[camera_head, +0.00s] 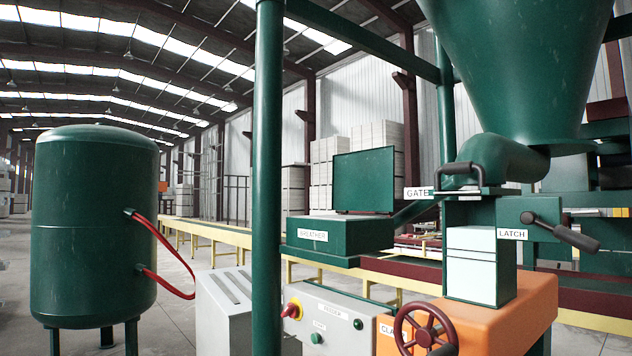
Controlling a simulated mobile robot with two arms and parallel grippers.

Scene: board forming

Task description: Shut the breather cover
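The breather box (338,235) is a low green box with a white label reading BREATHER, in the middle of the head view. Its breather cover (363,181) is a flat green panel standing upright, hinged along the top of the box, so it is open. Neither of my grippers shows in the head view. The inside of the box cannot be seen from here.
A green post (268,180) stands just left of the box. A green tank (95,225) is at left. A GATE handle (461,177), a LATCH lever (565,232), a hopper (515,60), an orange base (500,320) and a red handwheel (426,328) are at right. A control panel (335,322) lies below.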

